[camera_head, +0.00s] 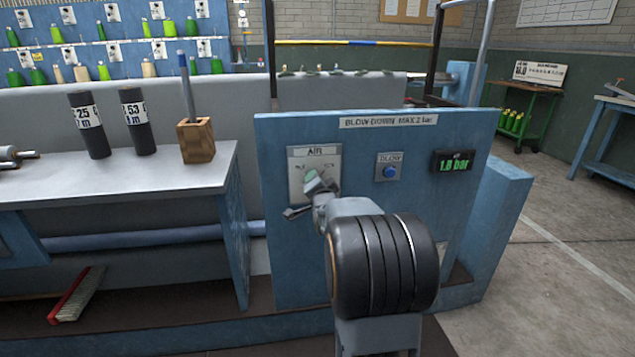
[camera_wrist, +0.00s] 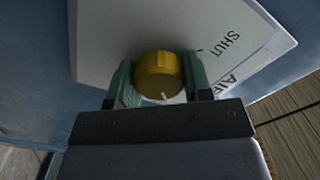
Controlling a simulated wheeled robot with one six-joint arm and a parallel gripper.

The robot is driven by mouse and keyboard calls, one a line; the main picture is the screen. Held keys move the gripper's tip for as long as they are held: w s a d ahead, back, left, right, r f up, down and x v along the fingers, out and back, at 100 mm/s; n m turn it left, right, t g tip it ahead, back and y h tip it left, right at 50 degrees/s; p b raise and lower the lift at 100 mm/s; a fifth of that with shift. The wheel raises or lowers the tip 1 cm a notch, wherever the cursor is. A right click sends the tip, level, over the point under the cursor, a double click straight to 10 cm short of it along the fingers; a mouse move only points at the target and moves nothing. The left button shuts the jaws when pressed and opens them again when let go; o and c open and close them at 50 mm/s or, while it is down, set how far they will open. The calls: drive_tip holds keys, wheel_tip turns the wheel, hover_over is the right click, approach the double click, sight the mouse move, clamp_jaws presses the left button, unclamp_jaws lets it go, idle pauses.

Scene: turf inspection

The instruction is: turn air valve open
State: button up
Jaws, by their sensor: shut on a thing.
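The air valve is a yellow round knob (camera_wrist: 158,74) on a pale plate (camera_wrist: 110,30) in the wrist view. My gripper (camera_wrist: 160,82) is shut on it, with one green finger on each side. A short white mark on the knob points toward the bottom of the wrist picture. The printed word SHUT is to the knob's upper right, away from the mark. In the head view, my gripper (camera_head: 312,190) is at the AIR plate (camera_head: 327,157) on the blue panel (camera_head: 275,240) and hides the knob there. The plate's OPEN label cannot be made out.
Right of the AIR plate are a blue BLOW button (camera_head: 389,172) and a display (camera_head: 453,162) with a green bar reading. A bench (camera_head: 60,190) at left holds two dark cylinders (camera_head: 112,122) and a wooden holder (camera_head: 196,141).

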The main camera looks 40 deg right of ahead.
drive_tip(key=o, duration=0.9)
drive_tip(key=shift+a, duration=0.1)
drive_tip(key=shift+p+v, duration=1.3)
drive_tip(key=shift+v, duration=5.6)
drive_tip(key=shift+r, duration=0.1)
